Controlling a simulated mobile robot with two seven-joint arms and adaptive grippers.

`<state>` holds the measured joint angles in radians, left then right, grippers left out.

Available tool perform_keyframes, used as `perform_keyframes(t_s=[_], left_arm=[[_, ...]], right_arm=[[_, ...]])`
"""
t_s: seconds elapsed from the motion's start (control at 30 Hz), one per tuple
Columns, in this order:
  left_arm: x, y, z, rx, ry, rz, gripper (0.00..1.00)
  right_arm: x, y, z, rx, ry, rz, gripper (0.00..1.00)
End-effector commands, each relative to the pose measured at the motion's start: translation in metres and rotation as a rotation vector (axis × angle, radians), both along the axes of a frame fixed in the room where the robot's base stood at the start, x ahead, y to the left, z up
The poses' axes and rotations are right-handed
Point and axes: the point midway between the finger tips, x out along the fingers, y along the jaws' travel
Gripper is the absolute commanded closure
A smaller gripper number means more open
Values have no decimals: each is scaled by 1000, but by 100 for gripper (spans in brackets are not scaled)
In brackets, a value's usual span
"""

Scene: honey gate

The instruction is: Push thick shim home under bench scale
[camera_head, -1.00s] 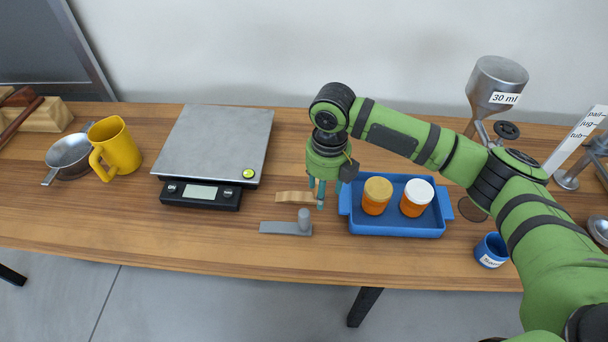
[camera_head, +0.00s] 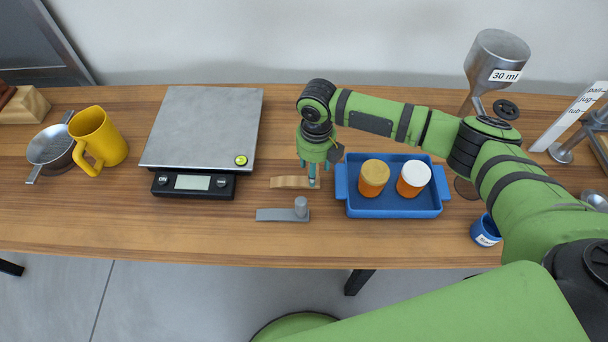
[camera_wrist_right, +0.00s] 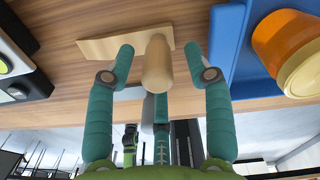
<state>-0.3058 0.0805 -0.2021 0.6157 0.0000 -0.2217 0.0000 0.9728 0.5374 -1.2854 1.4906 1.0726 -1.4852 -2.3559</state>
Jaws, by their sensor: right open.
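A tan wooden shim (camera_head: 288,182) with an upright peg lies on the bench right of the scale's front edge, apart from it. A grey shim (camera_head: 278,215) with a grey peg lies nearer the front edge. I cannot tell which is thicker. The bench scale (camera_head: 203,130) has a steel plate and a dark display front. My right gripper (camera_head: 312,180) is low over the tan shim's right end, fingers open. In the right wrist view the tan shim (camera_wrist_right: 110,45) shows with its peg (camera_wrist_right: 157,65) between the spread fingers, with gaps at both sides. My left gripper is out of view.
A blue tray (camera_head: 395,211) with two orange jars stands close right of my right gripper. A small blue cup (camera_head: 485,232) and a steel funnel (camera_head: 495,58) are farther right. A yellow mug (camera_head: 98,140) and a pan (camera_head: 50,148) stand left of the scale.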

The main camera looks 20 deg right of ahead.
Motion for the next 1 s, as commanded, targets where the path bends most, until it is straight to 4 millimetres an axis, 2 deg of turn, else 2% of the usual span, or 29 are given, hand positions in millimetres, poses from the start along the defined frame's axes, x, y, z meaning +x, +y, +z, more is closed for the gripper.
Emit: perform_keyframes(t_s=[0.03,0.13,0.27,0.53,0.77,0.87,1.0], left_arm=[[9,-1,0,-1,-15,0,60],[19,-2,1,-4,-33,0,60],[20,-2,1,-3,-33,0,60],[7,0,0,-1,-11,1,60],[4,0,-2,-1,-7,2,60],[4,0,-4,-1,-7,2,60],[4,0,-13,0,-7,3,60]], right_arm=[[0,0,0,0,0,0,47],[0,0,0,0,0,1,47],[0,0,0,1,0,0,99],[0,0,0,1,0,0,100],[0,1,3,2,-1,0,100],[1,1,10,2,-1,0,100],[2,1,30,4,-6,1,100]])
